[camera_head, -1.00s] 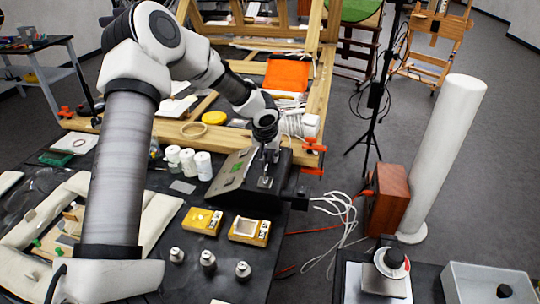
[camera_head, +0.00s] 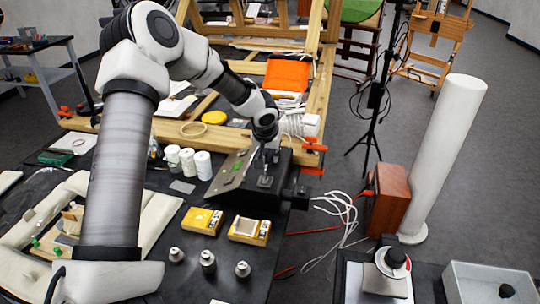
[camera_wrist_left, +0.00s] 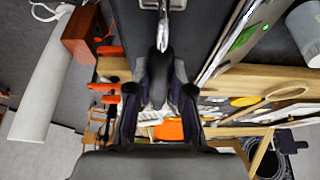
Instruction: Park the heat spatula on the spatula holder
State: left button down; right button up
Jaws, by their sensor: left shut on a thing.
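My left gripper (camera_head: 266,153) is above the black box-shaped station (camera_head: 246,196), pointing down. In the left wrist view my left gripper (camera_wrist_left: 160,96) is shut on the dark handle of the heat spatula (camera_wrist_left: 158,72). The spatula's bright metal shaft runs from the handle toward the top of that view. In the head view a small metal part (camera_head: 265,181) shows below the fingers, over the station. I cannot make out the spatula holder separately, or whether the spatula touches it. My right gripper is out of view.
White jars (camera_head: 203,165) stand left of the station. Two yellow boxes (camera_head: 249,230) and several small metal weights lie in front of it. White cables (camera_head: 337,210) hang off the table's right edge. A wooden frame (camera_head: 318,100) stands behind.

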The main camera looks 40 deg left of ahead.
pick_arm(q)
jog(key=c, duration=1.4)
grip_release()
jog(key=shift+o, duration=0.2)
jog(key=shift+f+b, duration=0.1)
jog(key=shift+b, duration=0.25)
jog(key=o, duration=0.6)
